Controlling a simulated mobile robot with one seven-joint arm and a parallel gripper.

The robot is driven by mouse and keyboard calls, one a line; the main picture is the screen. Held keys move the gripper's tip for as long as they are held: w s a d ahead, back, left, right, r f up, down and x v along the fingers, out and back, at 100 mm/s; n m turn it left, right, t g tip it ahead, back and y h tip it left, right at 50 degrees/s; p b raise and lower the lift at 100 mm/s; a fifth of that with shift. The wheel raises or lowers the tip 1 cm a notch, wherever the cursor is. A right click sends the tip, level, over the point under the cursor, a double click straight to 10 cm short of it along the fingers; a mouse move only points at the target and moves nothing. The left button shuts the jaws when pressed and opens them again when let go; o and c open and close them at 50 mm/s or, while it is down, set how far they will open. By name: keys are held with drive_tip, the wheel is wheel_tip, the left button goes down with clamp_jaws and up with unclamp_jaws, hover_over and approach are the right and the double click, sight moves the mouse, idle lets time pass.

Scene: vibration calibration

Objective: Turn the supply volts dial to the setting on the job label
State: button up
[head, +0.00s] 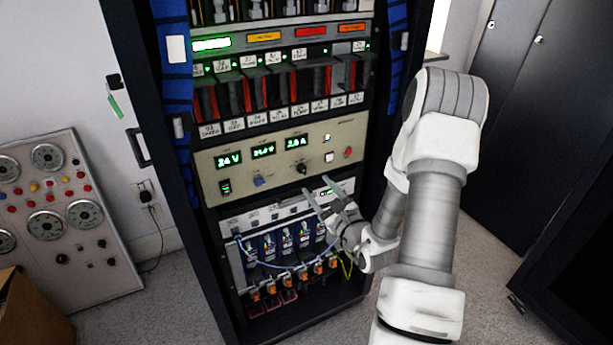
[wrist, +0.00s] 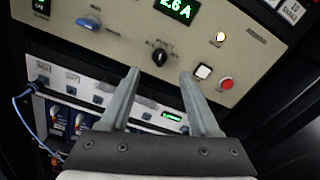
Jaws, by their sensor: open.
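A beige supply panel (head: 330,178) sits in the rack with green displays. A blue knob (head: 259,181) and a black knob (head: 302,168) are below the displays. They also show in the wrist view, the blue knob (wrist: 88,22) upper left and the black knob (wrist: 159,56) near centre. I cannot read which is the volts dial. My gripper (head: 318,188) is open and empty, below the black knob and apart from it. No job label is legible.
A white button (wrist: 203,71) and red button (wrist: 226,83) are right of the black knob. Below are modules with loose blue and yellow cables (head: 290,264). Above are rows of labelled cards (head: 260,92). A gauge panel (head: 60,215) stands at left.

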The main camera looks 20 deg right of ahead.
sight(305, 172)
drive_tip(key=w, duration=0.7)
drive_tip(key=shift+a+b, duration=0.15)
drive_tip(key=shift+b, duration=0.2)
clamp_jaws()
